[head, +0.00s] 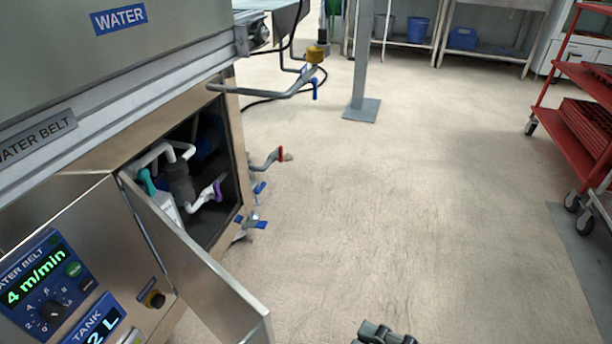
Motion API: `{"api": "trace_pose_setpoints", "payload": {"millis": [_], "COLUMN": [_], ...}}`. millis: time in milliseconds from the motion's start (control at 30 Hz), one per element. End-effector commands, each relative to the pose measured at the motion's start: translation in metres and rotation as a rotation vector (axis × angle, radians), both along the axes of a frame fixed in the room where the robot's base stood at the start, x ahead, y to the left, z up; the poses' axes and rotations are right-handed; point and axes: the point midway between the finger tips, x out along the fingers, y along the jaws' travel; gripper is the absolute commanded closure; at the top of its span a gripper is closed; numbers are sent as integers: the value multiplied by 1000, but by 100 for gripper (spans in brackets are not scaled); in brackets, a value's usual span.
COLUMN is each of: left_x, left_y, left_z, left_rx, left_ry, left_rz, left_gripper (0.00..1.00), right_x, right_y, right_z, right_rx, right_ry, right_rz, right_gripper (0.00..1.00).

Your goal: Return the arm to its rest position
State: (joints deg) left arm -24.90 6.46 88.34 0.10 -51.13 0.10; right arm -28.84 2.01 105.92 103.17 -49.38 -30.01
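A dark grey, jointed part of my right gripper (384,334) shows at the bottom edge of the head view, right of centre. It is cut off by the frame, so its fingertips are hidden and I cannot tell whether it is open or shut. Nothing held shows there. It appears over bare floor, apart from the seeder machine. My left gripper is not in view.
The steel seeder's cabinet door (190,262) stands open at left, baring pipes and valves (185,185). Pipes with a blue lever (315,88) and a red handle (281,154) jut out. A grey post (361,60) stands behind; a red cart (585,80) is right. The middle floor is clear.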

Motion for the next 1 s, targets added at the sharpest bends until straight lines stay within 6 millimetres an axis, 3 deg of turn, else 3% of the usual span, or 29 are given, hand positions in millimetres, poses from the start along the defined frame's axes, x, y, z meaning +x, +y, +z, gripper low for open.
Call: {"api": "trace_pose_setpoints", "payload": {"millis": [167, 300, 400, 600, 767, 1000], "left_x": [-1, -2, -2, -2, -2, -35], "left_y": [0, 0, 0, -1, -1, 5], "left_z": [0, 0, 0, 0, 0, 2], "left_rx": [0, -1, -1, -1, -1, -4], "left_ry": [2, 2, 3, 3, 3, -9], "left_rz": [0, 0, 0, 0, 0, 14], "left_gripper": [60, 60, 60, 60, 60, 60], "right_x": [-41, -84, -109, -142, -156, -188], "right_y": [-14, -58, -97, -166, -213, -216], "right_z": [-103, -180, -216, -251, -259, -256], "right_rx": [-396, -740, -951, -1274, -1482, -1463], "right_ry": [130, 263, 342, 454, 524, 536], "right_rz": [193, 344, 423, 520, 540, 500], "right_gripper": [100, 100, 100, 100, 100, 100]}}
